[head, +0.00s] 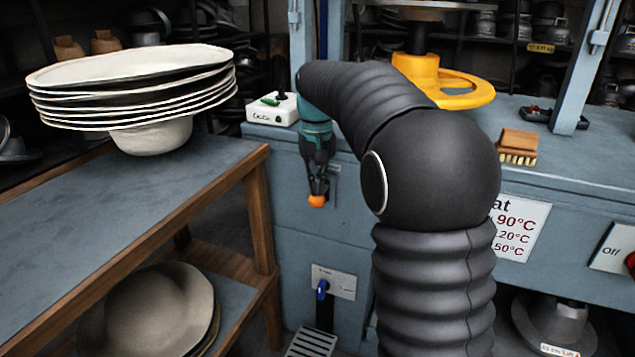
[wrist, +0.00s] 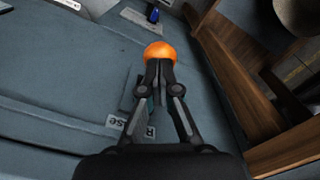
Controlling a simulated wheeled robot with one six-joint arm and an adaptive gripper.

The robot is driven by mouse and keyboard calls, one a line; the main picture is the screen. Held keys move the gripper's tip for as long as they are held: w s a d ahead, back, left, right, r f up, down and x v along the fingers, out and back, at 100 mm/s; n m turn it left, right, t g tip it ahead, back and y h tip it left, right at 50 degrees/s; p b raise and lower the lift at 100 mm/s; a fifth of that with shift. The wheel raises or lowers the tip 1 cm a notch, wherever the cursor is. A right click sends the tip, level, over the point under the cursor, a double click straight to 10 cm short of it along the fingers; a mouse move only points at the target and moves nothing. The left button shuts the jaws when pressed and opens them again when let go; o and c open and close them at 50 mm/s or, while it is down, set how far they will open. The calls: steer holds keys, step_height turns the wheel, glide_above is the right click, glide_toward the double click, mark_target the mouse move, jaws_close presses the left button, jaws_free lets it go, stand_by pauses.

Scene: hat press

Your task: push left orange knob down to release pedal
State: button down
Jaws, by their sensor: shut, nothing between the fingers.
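The orange knob (head: 317,201) is a round ball on the blue front panel of the press, in the head view below my gripper (head: 318,182). In the wrist view the knob (wrist: 160,51) is just beyond the fingertips of my gripper (wrist: 158,66), which are closed together with nothing between them. The tips appear to be at or very close to the knob; I cannot tell if they touch. A label ending in "se" (wrist: 116,123) is partly hidden by the fingers. The pedal (head: 312,342) is a slatted grey plate at the bottom of the press.
A blue lever (head: 321,290) sits on a white plate below the knob. A wooden-framed table (head: 258,165) with stacked pale hats (head: 130,85) stands close on the left. A white box (head: 272,109), a yellow ring (head: 464,92) and a brush (head: 518,146) are on the press top.

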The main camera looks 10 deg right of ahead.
step_height(320, 180, up, 4)
steer(key=p, duration=0.2)
steer(key=shift+f+p, duration=0.25)
steer(key=shift+p, duration=0.1)
steer(key=shift+r, duration=1.05)
steer(key=shift+s, duration=0.15)
steer(key=s+f+t, duration=0.2)
steer(key=s+f, duration=0.1)
steer(key=s, duration=1.2)
steer(key=s+f+n+t, duration=0.1)
steer(key=s+f+t, duration=0.2)
steer(key=s, duration=1.2)
steer(key=shift+s+f+t, duration=0.15)
steer(key=shift+f+t, duration=0.15)
steer(key=shift+f, duration=0.25)
steer(key=shift+a, duration=0.1)
